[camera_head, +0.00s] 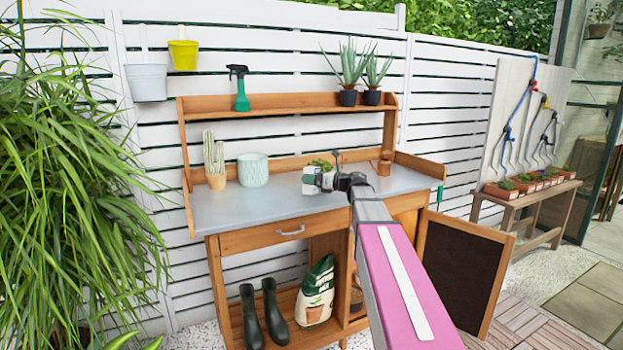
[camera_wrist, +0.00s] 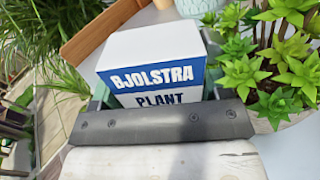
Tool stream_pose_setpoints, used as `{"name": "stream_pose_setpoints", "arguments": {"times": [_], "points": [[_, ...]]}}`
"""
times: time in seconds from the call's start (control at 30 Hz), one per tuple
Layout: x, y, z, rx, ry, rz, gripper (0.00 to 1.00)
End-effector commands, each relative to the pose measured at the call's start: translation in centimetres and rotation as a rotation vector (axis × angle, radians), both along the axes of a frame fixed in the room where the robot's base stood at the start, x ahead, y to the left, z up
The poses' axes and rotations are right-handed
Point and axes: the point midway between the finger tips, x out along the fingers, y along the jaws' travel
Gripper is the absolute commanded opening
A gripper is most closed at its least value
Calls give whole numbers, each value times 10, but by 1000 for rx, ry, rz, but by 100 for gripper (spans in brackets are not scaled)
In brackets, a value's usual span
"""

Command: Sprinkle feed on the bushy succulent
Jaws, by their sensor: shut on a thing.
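My gripper (camera_head: 340,181) is over the grey bench top, shut on a white and blue feed box (camera_wrist: 150,62) lettered "BJOLSTRA PLANT". In the wrist view the box sits between the two fingers (camera_wrist: 156,88), and its lower part is hidden by the gripper. The box also shows in the head view (camera_head: 310,183), small, left of the gripper. The bushy succulent (camera_wrist: 275,65), with bright green rosettes, is right beside the box in the wrist view. In the head view its top (camera_head: 321,163) shows just behind the box and gripper; its pot is mostly hidden.
The bench top (camera_head: 265,207) is clear at the front left. A cactus (camera_head: 214,160) and a pale patterned pot (camera_head: 253,170) stand at its left. A shelf (camera_head: 285,103) with a spray bottle (camera_head: 241,88) and aloes runs above.

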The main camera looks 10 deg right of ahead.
Motion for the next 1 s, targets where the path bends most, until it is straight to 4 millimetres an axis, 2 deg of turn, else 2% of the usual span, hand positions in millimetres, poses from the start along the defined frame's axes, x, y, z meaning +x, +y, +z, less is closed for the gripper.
{"name": "stream_pose_setpoints", "arguments": {"times": [1.0], "points": [[-4,2,31,246,456,0,41]]}}
